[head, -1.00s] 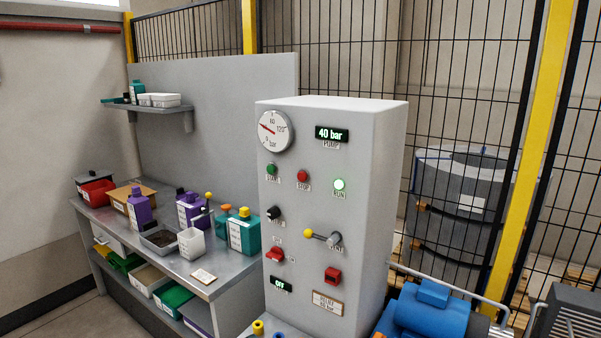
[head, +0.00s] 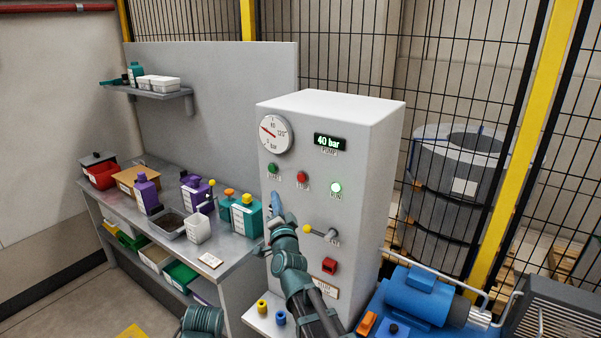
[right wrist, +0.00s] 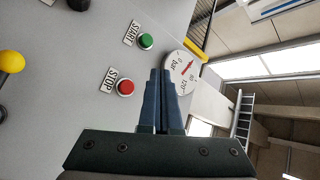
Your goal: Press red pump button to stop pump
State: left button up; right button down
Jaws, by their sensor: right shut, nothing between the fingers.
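The red stop button (head: 302,177) is on the front of the grey control cabinet (head: 330,110). It also shows in the right wrist view (right wrist: 125,87), beside its STOP label. The green start button (head: 272,169) is to its left in the head view. My right gripper (head: 275,197) is shut and empty, in front of the panel, below and left of the stop button. In the right wrist view its closed fingers (right wrist: 161,75) appear to the right of the red button, apart from it. The display (head: 330,141) reads 40 bar and the run lamp (head: 336,188) glows. My left gripper is not in view.
A yellow-knobbed lever (head: 320,232) and a red switch (head: 329,265) stick out of the panel near my right arm. A bench (head: 215,285) with bottles and trays stands left. A blue pump motor (head: 418,297) stands at lower right, before a wire fence.

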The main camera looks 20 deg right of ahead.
aim_at(298, 176)
jog(key=shift+d+r+m+h, duration=0.3)
jog(key=shift+d+r, duration=0.05)
jog(key=w+d, duration=0.5)
jog(key=d, duration=0.2)
jog(key=shift+w, duration=0.2)
dwell(2.2)
jog(key=shift+w+d, duration=0.25)
jog(key=shift+d, duration=0.05)
jog(key=shift+w+d, duration=0.3)
jog(key=shift+d, duration=0.05)
dwell(1.2)
jog(key=shift+s+a, duration=0.55)
jog(key=shift+a, duration=0.15)
